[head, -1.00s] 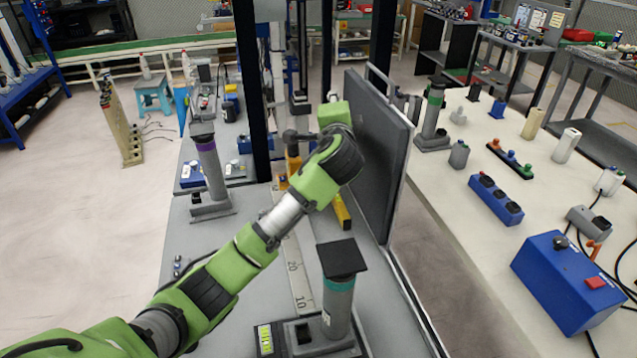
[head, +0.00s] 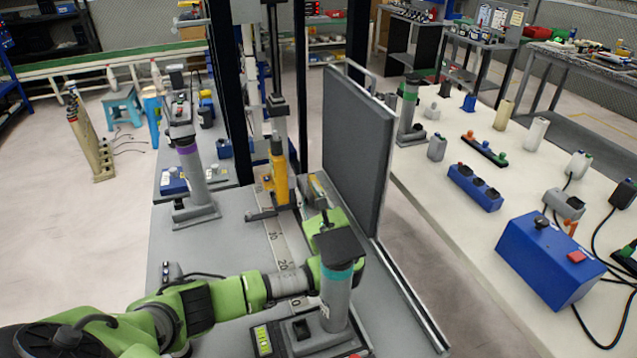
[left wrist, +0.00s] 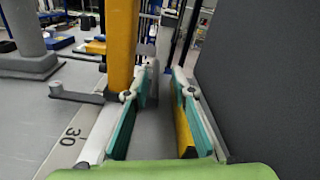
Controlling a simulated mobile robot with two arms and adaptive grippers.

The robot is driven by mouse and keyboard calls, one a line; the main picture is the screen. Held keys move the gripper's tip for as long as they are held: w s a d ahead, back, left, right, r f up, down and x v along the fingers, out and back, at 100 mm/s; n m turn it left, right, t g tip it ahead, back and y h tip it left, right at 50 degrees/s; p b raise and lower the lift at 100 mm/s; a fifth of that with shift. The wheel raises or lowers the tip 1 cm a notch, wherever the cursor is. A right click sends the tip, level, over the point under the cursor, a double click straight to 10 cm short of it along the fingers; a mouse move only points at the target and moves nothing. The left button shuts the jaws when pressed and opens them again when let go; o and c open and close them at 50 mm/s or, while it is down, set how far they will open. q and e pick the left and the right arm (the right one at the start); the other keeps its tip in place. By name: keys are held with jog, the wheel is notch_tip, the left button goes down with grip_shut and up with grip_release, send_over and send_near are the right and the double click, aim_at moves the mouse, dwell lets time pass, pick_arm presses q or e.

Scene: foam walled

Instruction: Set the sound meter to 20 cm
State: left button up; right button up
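The yellow sound meter (head: 279,178) stands upright on a foot over the white scale strip (head: 274,236) on the grey bench. It also shows as a yellow post in the left wrist view (left wrist: 122,45). Its foot lies beyond the 30 mark (left wrist: 73,133), on the far side. My left gripper (head: 322,212) is low over the bench, nearer than the meter and partly hidden behind a teal-banded post. My right gripper is not in view.
A dark foam wall panel (head: 358,140) stands close right of my left gripper. The teal-banded post (head: 336,295) with a flat black top stands in front. A purple-banded post (head: 190,170) stands left. A blue box (head: 548,258) is on the white table at right.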

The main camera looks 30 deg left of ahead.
aim_at(302, 185)
pick_arm(q)
jog(key=shift+s+a+f+m, duration=0.15)
jog(key=shift+s+f+m, duration=0.05)
jog(key=shift+f+m, duration=0.1)
jog(key=shift+w+a, duration=0.15)
jog(key=x, duration=0.7)
grip_shut()
